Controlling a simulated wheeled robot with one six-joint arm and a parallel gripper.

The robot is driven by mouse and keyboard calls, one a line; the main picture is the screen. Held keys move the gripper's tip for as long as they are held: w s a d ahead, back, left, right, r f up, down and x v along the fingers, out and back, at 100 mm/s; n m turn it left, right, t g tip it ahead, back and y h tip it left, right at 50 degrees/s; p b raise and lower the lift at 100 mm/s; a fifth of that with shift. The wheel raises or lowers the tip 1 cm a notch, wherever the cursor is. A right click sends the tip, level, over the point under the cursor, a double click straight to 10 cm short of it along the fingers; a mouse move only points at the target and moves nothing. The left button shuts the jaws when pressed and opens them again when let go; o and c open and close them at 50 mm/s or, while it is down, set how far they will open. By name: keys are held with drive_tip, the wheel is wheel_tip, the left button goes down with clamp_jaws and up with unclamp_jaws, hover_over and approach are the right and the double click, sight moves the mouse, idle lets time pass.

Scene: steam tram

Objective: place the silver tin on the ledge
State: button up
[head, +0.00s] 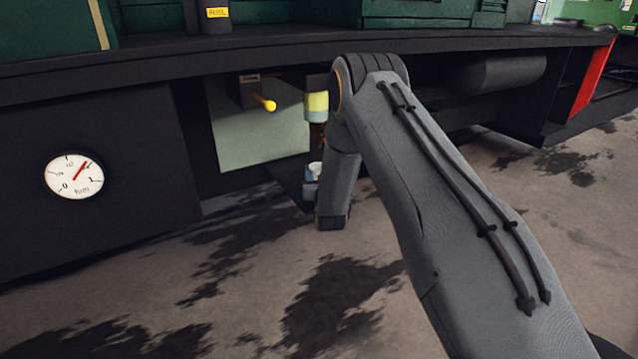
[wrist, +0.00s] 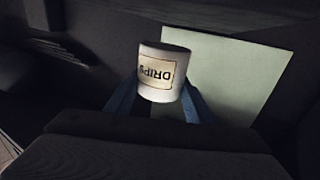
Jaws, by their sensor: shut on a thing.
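The silver tin (wrist: 160,77) looks pale grey-white in the wrist view, with a cream "DRIPS" label that reads upside down there. My gripper (wrist: 160,98) is shut on it, with a blue finger on each side. In the head view the tin (head: 315,168) shows only as a small pale shape, partly hidden by my arm. A dark shelf-like ledge (head: 287,181) juts out just left of it, below the pale green panel (head: 258,128). Most of this ledge is hidden, and I cannot tell whether the tin touches it.
A yellow-ended lever (head: 264,103) sticks out from the panel. A glass with yellow-green contents (head: 316,104) hangs above the tin, close to my arm. A round dial (head: 74,177) is on the dark side at left. The stained floor (head: 230,265) in front is clear.

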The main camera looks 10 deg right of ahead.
wheel_tip(320, 180, down, 3)
drive_tip(key=shift+d+f+b, duration=0.1)
drive_tip(key=shift+f+b, duration=0.1)
drive_tip(key=shift+b, duration=0.35)
drive_tip(key=o, duration=1.2)
drive_tip(key=shift+f, duration=0.1)
drive_tip(key=shift+c, duration=0.2)
